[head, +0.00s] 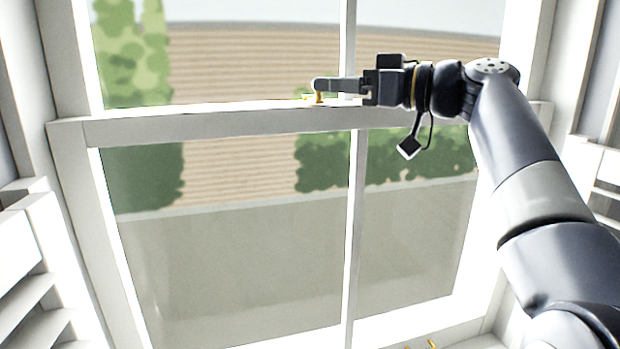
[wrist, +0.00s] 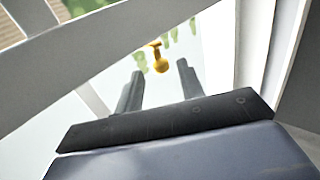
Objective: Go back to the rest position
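My gripper (head: 322,85) is at the middle rail of a white sash window in the head view, its fingers pointing left. In the wrist view my gripper (wrist: 160,70) has its two fingers apart, with nothing held between them. A small yellow latch (head: 319,98) sits on the rail by the fingertips, partly hidden by them. In the wrist view the yellow latch (wrist: 160,62) shows just beyond the gap between the fingertips. Whether a finger touches it I cannot tell.
The window's middle rail (head: 220,120) runs across close below my gripper. A white upright bar (head: 350,230) divides the panes. White louvred shutters (head: 30,290) stand at the left, with more at the right edge. Small yellow fittings (head: 431,344) show at the bottom sill.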

